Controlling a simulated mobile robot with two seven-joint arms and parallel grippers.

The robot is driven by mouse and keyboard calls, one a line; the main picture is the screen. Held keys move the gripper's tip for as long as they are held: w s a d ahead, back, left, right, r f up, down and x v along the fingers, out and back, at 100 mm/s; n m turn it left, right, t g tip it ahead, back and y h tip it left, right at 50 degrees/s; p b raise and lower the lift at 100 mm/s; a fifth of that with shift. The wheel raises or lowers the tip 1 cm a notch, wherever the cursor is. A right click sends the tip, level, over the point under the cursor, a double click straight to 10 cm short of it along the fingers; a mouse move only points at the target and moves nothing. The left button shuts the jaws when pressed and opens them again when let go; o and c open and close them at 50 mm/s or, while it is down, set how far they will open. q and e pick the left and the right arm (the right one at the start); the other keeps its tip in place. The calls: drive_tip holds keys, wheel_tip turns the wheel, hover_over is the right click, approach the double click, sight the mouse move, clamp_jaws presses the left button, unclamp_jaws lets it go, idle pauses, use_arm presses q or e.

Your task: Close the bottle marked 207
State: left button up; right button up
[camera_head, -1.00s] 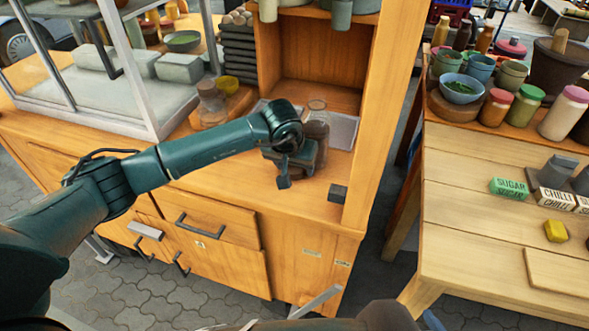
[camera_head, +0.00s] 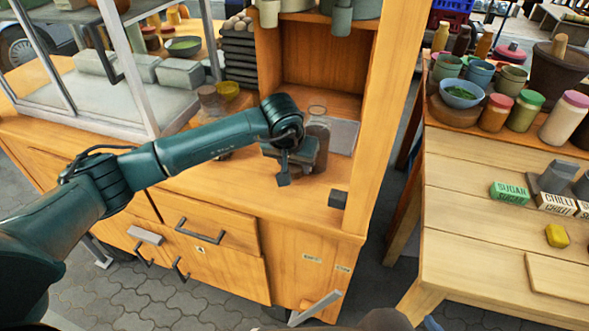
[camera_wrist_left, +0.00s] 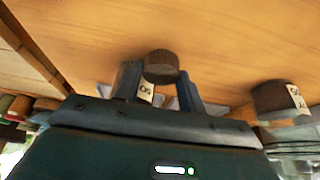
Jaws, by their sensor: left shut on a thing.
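My left gripper (camera_head: 283,181) is over the wooden counter. In the left wrist view its fingers (camera_wrist_left: 160,88) are shut on a round brown stopper (camera_wrist_left: 161,64). A pale label (camera_wrist_left: 146,91) with dark characters shows between the fingers; I cannot read it surely. A glass bottle (camera_head: 318,128) with brown contents stands upright just behind and right of the gripper, partly hidden by it. A labelled brown-filled bottle (camera_wrist_left: 275,99) shows right of the fingers in the left wrist view; its number is not readable. Another glass bottle (camera_head: 210,102) stands further left, partly behind my arm. My right gripper is out of view.
A grey tray (camera_head: 344,135) lies behind the bottle. A wooden post (camera_head: 376,125) borders the counter on the right, with a small dark block (camera_head: 338,199) at its foot. A glass case (camera_head: 130,95) stands left. The counter's front strip is clear.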

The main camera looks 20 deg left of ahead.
use_arm(q)
wheel_tip(320, 180, up, 16)
drive_tip(key=b, duration=0.1)
idle(0.4)
drive_tip(key=shift+f, duration=0.1)
approach(294, 167)
drive_tip(key=s+a, duration=0.2)
drive_tip(key=s, duration=0.3)
drive_tip(key=s+a+f, duration=0.1)
drive_tip(key=s+f, duration=0.2)
drive_tip(key=s, duration=0.5)
drive_tip(key=shift+f, duration=0.25)
drive_tip(key=shift+s+a, duration=0.1)
drive_tip(key=shift+s, duration=0.05)
